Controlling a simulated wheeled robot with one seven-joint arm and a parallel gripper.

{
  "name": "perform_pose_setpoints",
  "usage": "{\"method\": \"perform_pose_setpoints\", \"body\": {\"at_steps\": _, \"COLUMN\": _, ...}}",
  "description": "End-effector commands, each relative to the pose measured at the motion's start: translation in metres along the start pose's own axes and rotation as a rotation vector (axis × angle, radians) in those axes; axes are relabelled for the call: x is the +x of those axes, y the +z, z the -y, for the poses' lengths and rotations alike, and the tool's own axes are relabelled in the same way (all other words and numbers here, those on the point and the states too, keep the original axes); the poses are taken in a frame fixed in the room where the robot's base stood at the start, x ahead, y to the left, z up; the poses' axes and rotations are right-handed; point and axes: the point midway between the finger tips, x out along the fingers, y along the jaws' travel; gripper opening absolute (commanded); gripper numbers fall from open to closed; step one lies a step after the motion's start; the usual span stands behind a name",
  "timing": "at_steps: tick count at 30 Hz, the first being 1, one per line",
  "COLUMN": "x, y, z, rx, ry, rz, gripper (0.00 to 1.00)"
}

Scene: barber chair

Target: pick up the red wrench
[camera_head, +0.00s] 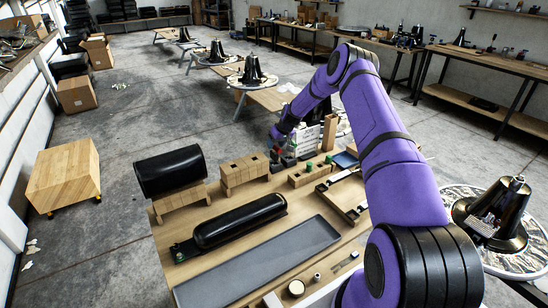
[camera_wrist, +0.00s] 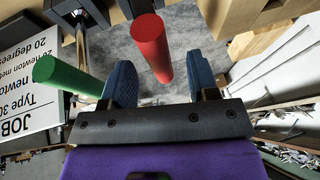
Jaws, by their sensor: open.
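A red cylindrical handle (camera_wrist: 150,46), taken as the red wrench, shows end-on in the wrist view between the fingers of my gripper (camera_wrist: 160,68). The blue-padded fingers are apart, with clear gaps beside the handle at the depth I can judge. I cannot tell whether the handle is fully between the pads. The rest of the wrench is hidden. A green handle (camera_wrist: 66,76) stands to the left, outside the left finger. In the head view my arm reaches over the far side of the workbench (camera_head: 268,258), and a small red spot (camera_head: 277,149) shows by the gripper.
A white job card (camera_wrist: 28,105) stands left of the green handle. Wooden blocks (camera_head: 244,171), a wooden holder with green pieces (camera_head: 311,174), a black cylinder (camera_head: 170,170) and a grey tray (camera_head: 262,262) crowd the bench.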

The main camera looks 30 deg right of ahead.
Motion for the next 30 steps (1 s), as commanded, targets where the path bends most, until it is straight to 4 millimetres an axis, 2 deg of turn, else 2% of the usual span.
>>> {"method": "perform_pose_setpoints", "body": {"at_steps": 1, "x": 0.008, "y": 0.001, "z": 0.000, "rx": 0.001, "ry": 0.000, "rz": 0.001, "gripper": 0.54}}
{"method": "perform_pose_setpoints", "body": {"at_steps": 6, "x": 0.021, "y": 0.000, "z": 0.000, "rx": 0.000, "ry": 0.001, "rz": 0.000, "gripper": 0.54}}
{"method": "perform_pose_setpoints", "body": {"at_steps": 13, "x": 0.021, "y": 0.000, "z": -0.001, "rx": 0.000, "ry": 0.001, "rz": 0.000, "gripper": 0.54}}
{"method": "perform_pose_setpoints", "body": {"at_steps": 14, "x": 0.021, "y": 0.000, "z": -0.001, "rx": 0.001, "ry": 0.001, "rz": 0.000, "gripper": 0.50}}
{"method": "perform_pose_setpoints", "body": {"at_steps": 20, "x": 0.021, "y": 0.000, "z": -0.001, "rx": 0.001, "ry": 0.001, "rz": 0.000, "gripper": 0.04}}
{"method": "perform_pose_setpoints", "body": {"at_steps": 21, "x": 0.021, "y": 0.000, "z": -0.001, "rx": 0.001, "ry": 0.001, "rz": 0.000, "gripper": 0.00}}
{"method": "perform_pose_setpoints", "body": {"at_steps": 30, "x": 0.018, "y": -0.002, "z": 0.000, "rx": 0.000, "ry": 0.001, "rz": -0.002, "gripper": 0.00}}
